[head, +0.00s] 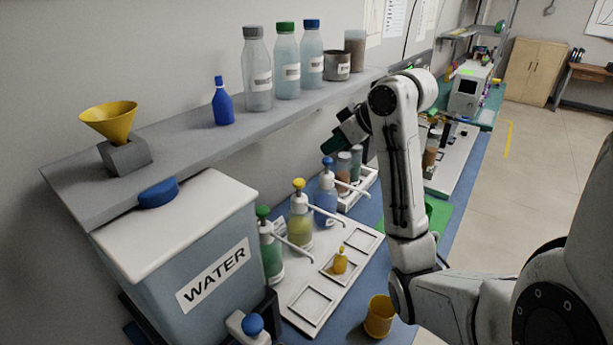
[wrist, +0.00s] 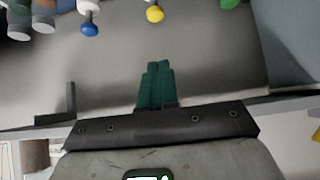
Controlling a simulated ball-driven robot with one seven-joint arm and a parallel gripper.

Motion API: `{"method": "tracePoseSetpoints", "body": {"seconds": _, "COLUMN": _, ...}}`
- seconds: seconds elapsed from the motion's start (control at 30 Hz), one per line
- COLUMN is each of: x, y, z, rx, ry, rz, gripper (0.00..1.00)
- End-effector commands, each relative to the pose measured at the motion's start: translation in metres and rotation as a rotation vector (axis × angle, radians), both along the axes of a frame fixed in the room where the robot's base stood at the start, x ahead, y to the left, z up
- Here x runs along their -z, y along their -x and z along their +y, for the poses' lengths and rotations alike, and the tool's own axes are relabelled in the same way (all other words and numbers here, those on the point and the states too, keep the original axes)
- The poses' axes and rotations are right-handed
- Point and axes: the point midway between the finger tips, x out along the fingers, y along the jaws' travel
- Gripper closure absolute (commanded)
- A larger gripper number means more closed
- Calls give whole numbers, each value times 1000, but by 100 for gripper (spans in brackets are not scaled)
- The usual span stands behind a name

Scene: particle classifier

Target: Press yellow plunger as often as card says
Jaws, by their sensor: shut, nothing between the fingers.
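The yellow plunger (head: 299,184) tops a pump bottle of yellow liquid (head: 300,222), between a green-topped and a blue-topped one. It also shows at the top edge of the wrist view (wrist: 154,14). My gripper (head: 332,147) is above the bottle row, near the shelf edge, up and to the right of the yellow plunger and apart from it. In the wrist view its green fingers (wrist: 156,70) are together and empty. I cannot make out a card with a readable number.
The blue plunger (head: 327,161) and green plunger (head: 262,212) stand beside it. A yellow cup (head: 379,316) is in front. The grey shelf (head: 200,150) overhangs behind; the WATER tank (head: 190,262) stands left.

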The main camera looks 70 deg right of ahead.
Motion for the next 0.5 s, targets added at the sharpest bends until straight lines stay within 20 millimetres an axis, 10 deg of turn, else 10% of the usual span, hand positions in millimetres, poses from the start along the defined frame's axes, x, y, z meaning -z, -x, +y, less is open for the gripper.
{"method": "tracePoseSetpoints", "body": {"seconds": 0.5, "x": 54, "y": -52, "z": -12, "rx": 0, "ry": -4, "rz": 3, "gripper": 100}}
